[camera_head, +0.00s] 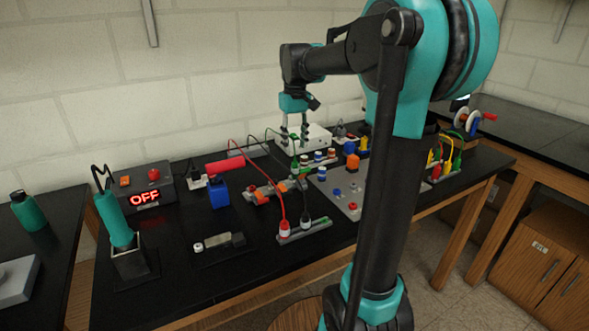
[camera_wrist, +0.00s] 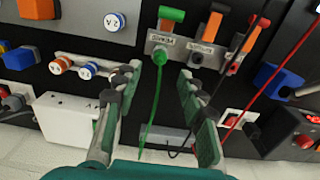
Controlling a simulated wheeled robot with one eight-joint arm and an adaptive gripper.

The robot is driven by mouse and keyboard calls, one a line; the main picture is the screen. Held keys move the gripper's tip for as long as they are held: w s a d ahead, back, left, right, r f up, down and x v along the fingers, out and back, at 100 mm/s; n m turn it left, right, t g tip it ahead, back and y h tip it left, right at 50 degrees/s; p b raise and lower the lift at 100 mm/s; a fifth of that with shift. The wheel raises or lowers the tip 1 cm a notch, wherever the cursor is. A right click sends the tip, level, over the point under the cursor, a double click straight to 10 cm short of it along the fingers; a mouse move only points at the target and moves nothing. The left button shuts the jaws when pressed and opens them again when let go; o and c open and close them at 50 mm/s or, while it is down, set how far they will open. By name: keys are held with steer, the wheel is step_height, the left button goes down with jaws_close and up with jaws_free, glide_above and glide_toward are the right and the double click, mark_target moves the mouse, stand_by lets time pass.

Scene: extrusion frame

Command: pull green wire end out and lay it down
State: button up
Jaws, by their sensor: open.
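In the wrist view the green wire end (camera_wrist: 160,56) sits at a grey bracket (camera_wrist: 185,44) with labels on its face. The green wire (camera_wrist: 150,115) hangs from it in a curve towards the bottom of the picture. My gripper (camera_wrist: 159,73) is open, with one finger on each side of the wire and gaps on both sides. Nothing is held. In the head view my gripper (camera_head: 294,142) points down above the middle of the bench. The wire end is too small there to tell how it sits.
Black and red wires (camera_wrist: 255,85) run close to the right finger. A white rack (camera_wrist: 95,66) with orange and blue knobs lies to the left. In the head view a white box (camera_head: 311,136) stands behind my gripper.

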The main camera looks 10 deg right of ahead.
mark_target(295, 163)
steer(key=shift+f, duration=0.1)
steer(key=shift+f, duration=4.4)
steer(key=shift+c, duration=0.4)
jaws_close()
steer(key=shift+r, duration=3)
